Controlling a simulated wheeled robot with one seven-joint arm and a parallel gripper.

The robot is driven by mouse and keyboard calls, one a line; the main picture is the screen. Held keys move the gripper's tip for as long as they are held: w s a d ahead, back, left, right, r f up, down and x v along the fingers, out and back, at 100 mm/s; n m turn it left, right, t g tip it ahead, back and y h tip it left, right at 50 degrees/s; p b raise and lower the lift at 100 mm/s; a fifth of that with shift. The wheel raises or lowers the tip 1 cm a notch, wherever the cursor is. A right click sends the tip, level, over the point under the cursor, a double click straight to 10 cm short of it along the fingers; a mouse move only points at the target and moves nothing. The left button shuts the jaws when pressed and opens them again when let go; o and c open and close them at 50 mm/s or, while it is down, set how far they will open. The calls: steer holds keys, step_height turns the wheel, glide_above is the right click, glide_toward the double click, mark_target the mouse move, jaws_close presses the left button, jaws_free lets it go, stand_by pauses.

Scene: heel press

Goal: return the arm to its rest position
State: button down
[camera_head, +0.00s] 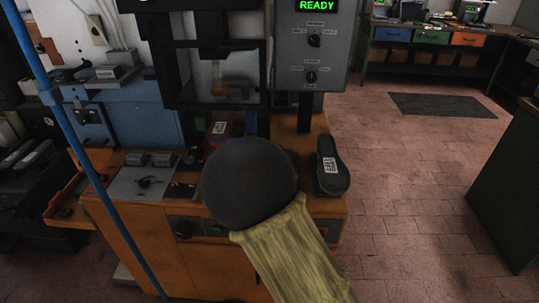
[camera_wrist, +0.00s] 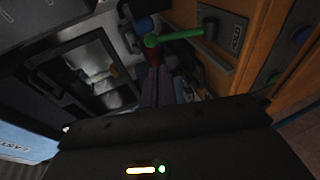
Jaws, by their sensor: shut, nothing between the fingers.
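My arm reaches up from the bottom of the head view in a yellowish sleeve, ending in a dark rounded wrist (camera_head: 250,180) over the orange bench (camera_head: 150,220). My gripper is hidden behind that wrist there. In the wrist view my gripper (camera_wrist: 157,72) shows two narrow, dark purplish fingers close together beyond a dark housing. They are shut with nothing seen between them. A green rod (camera_wrist: 182,35) and a small red part lie just beyond the fingertips; I cannot tell whether they touch.
The press frame (camera_head: 217,100) stands behind my wrist. A grey control box (camera_head: 315,45) reads READY. A dark shoe-shaped piece (camera_head: 331,168) with a white label lies on the bench's right side. A blue pole (camera_head: 60,115) crosses at left.

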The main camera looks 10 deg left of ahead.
steer(key=s+d+m+g+h+p, duration=0.1)
steer(key=s+d+m+g+h, duration=0.15)
steer(key=d+m, duration=0.45)
steer(key=s+d+m+g+h+p, duration=0.1)
steer(key=s+d+m+g, duration=0.25)
steer(key=d, duration=0.45)
steer(key=s+d+r+m+g+p, duration=0.1)
steer(key=s+d+m+g, duration=0.2)
steer(key=s+d+m, duration=0.2)
steer(key=s+d+r+m+g+p, duration=0.1)
steer(key=s+d+m, duration=0.4)
steer(key=s, duration=0.5)
steer(key=shift+d+r+g+h, duration=0.45)
steer(key=shift+r+g, duration=0.25)
steer(key=shift+g, duration=0.2)
